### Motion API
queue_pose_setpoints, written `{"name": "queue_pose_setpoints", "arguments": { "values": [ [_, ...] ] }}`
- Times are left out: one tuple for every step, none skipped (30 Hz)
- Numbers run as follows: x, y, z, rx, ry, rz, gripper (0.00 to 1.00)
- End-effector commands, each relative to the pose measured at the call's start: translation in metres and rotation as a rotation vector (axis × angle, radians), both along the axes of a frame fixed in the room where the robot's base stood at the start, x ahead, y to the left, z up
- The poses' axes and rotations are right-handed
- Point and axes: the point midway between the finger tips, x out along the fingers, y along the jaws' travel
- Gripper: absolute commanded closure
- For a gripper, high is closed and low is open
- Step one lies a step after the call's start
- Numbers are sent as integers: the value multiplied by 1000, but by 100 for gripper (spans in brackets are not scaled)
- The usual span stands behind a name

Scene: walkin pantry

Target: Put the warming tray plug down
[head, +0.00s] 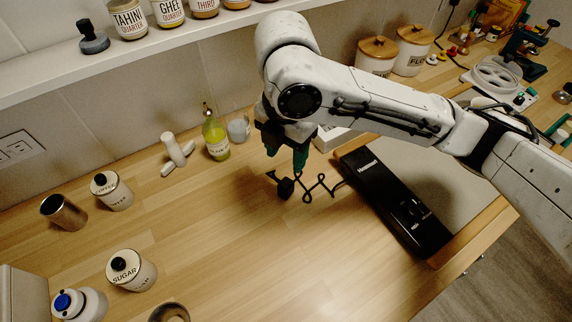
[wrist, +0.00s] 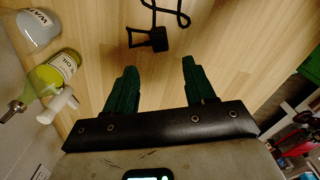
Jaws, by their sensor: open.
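The warming tray plug (head: 285,188) is a small black block with a dark looped cord (head: 318,188), on or very near the wooden counter; in the wrist view the plug (wrist: 157,40) is just beyond my fingertips. My gripper (head: 286,162) points down above the counter with its green fingers spread; the wrist view shows the empty gap of my gripper (wrist: 159,66). The plug is apart from both fingers. The warming tray (head: 395,203), with a black control strip and a pale top, is at right, partly under my arm.
An oil bottle (head: 216,138), a glass (head: 238,128) and a white pestle-like item (head: 174,149) stand behind, to the left. Coffee (head: 112,192) and sugar (head: 130,271) canisters are at left. A wall socket (head: 18,148) is far left. The front-middle counter is clear.

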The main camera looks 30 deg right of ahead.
Motion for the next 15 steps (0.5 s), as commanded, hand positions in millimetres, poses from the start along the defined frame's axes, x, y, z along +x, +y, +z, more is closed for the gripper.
{"name": "queue_pose_setpoints", "arguments": {
  "values": [
    [1,0,7,-1,-1,0,46],
    [1,0,11,-1,-2,0,46],
    [0,0,15,-1,-1,-1,46],
    [0,0,17,-1,0,-1,46],
    [0,0,18,-1,-1,-1,46],
    [0,0,20,-1,-1,-1,46],
    [0,0,21,-1,-1,-1,46],
    [0,0,22,-1,-1,0,46],
    [0,0,23,0,0,0,46],
    [0,0,23,0,0,0,46],
    [0,0,23,0,0,0,46],
    [0,0,23,0,0,0,46],
    [0,0,23,0,0,0,46],
    [0,0,23,0,0,0,46],
    [0,0,23,0,0,0,46]
  ]
}}
